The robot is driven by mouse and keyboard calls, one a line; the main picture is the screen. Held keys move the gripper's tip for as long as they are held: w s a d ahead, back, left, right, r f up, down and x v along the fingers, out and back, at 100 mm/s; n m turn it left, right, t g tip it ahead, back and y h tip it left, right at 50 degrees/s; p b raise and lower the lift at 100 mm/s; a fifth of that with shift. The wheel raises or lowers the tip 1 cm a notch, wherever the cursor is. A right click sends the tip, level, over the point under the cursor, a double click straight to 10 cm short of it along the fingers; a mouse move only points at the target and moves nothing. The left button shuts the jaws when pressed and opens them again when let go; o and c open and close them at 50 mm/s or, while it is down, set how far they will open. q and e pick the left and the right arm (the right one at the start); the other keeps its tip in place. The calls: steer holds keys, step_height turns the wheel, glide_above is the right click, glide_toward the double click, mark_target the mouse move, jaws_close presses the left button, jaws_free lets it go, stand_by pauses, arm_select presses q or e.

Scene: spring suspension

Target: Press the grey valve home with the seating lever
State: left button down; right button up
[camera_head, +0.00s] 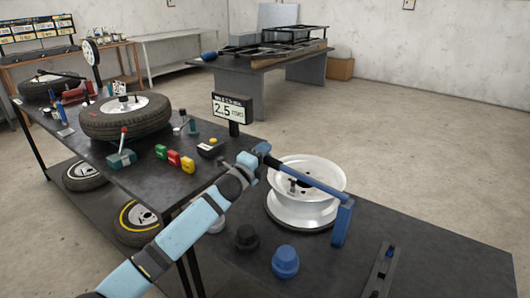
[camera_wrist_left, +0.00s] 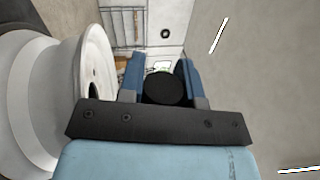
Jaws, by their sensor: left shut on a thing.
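The white wheel rim (camera_head: 300,215) stands on the dark bench; it also shows at the left of the left wrist view (camera_wrist_left: 95,70). The blue seating lever (camera_head: 315,182) reaches across the rim from a blue post (camera_head: 342,222) on its right. A small dark grey piece, probably the valve (camera_head: 292,185), shows inside the rim under the lever; how deep it sits I cannot tell. My left gripper (camera_head: 259,154) is at the lever's far left end. In the left wrist view its blue fingers (camera_wrist_left: 160,76) are shut around a round black grip (camera_wrist_left: 163,89). My right gripper is out of view.
A blue knobbed piece (camera_head: 286,262) and a black one (camera_head: 246,237) stand in front of the rim. A dark rail (camera_head: 381,268) lies at the right. A sign (camera_head: 232,108), coloured blocks (camera_head: 174,158) and a tyre (camera_head: 125,117) are at the left. The bench's right part is clear.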

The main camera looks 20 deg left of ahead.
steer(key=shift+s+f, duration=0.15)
arm_select(q)
steer(key=c, duration=0.8)
jaws_free()
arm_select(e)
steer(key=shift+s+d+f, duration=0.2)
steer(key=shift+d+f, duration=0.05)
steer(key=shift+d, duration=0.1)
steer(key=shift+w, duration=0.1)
arm_select(q)
steer(key=shift+s, duration=0.1)
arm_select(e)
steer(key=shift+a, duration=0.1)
